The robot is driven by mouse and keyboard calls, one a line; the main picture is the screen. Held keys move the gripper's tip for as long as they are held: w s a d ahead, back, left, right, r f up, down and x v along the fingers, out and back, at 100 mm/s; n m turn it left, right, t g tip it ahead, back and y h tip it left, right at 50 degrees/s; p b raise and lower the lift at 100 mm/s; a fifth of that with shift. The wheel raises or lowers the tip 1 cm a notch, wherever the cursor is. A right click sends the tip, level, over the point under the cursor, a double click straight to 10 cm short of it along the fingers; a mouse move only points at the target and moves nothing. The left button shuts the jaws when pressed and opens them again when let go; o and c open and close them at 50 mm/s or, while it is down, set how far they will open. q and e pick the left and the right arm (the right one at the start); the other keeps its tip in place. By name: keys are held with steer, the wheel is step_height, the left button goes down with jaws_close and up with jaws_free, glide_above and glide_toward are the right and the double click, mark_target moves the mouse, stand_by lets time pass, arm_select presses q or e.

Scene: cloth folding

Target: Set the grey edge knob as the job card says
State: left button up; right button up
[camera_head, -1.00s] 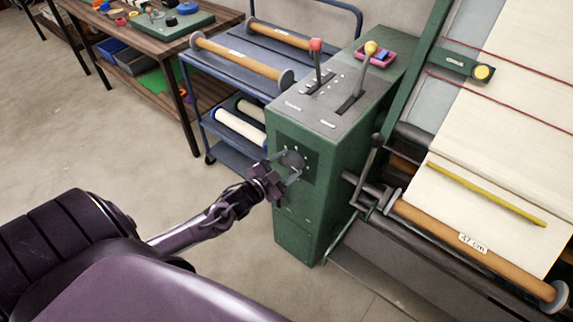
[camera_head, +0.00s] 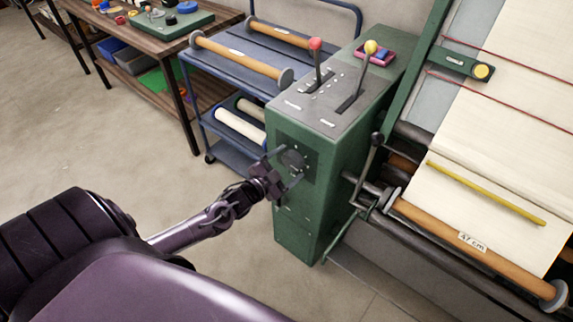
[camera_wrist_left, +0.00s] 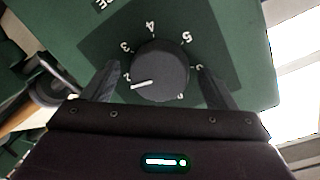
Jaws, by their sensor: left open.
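The grey edge knob (camera_wrist_left: 163,68) is a dark round dial on a dark plate, on the end face of the green machine cabinet (camera_head: 308,215). It also shows small in the head view (camera_head: 293,159). Its white pointer line lies at the lower left, a little below the printed 2. The numbers 3, 4 and 5 run clockwise over the top. My left gripper (camera_head: 286,166) is open, with one finger on each side of the knob. In the left wrist view its fingers (camera_wrist_left: 157,78) show gaps to the knob. No readable job card and no right gripper are in view.
A lever with a red ball (camera_head: 316,45) and one with a yellow ball (camera_head: 370,48) stand on the cabinet top. A crank (camera_head: 375,160) and cloth roller (camera_head: 430,232) are to the right. A blue cart (camera_head: 225,65) stands behind left. The floor at left is clear.

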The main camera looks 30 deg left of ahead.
arm_select(q)
steer(key=s+a, duration=0.1)
steer(key=s, duration=0.6)
steer(key=shift+s+r+b, duration=0.3)
steer(key=shift+s, duration=0.05)
steer(key=shift+a, duration=0.1)
steer(key=s+a+f+n+g+y, duration=0.15)
steer(key=s+f+g, duration=0.4)
steer(key=f, duration=0.85)
steer(key=s+f+n+g+y, duration=0.25)
steer(key=s+f, duration=0.55)
steer(key=f, duration=0.5)
steer(key=s+d+f+n+g, duration=0.1)
steer(key=s+d+f+g, duration=0.1)
steer(key=s+d+f, duration=0.2)
steer(key=s+d+f+g+h, duration=0.1)
steer(key=s+d+f+g, duration=0.2)
steer(key=s+f, duration=0.3)
steer(key=s+d+f+n+g, duration=0.1)
steer(key=s+d+f, duration=0.3)
steer(key=s, duration=0.7)
steer(key=shift+s+d+f+n+g+h, duration=0.3)
steer(key=shift+s+d+f+g, duration=0.1)
steer(key=shift+d+g, duration=0.55)
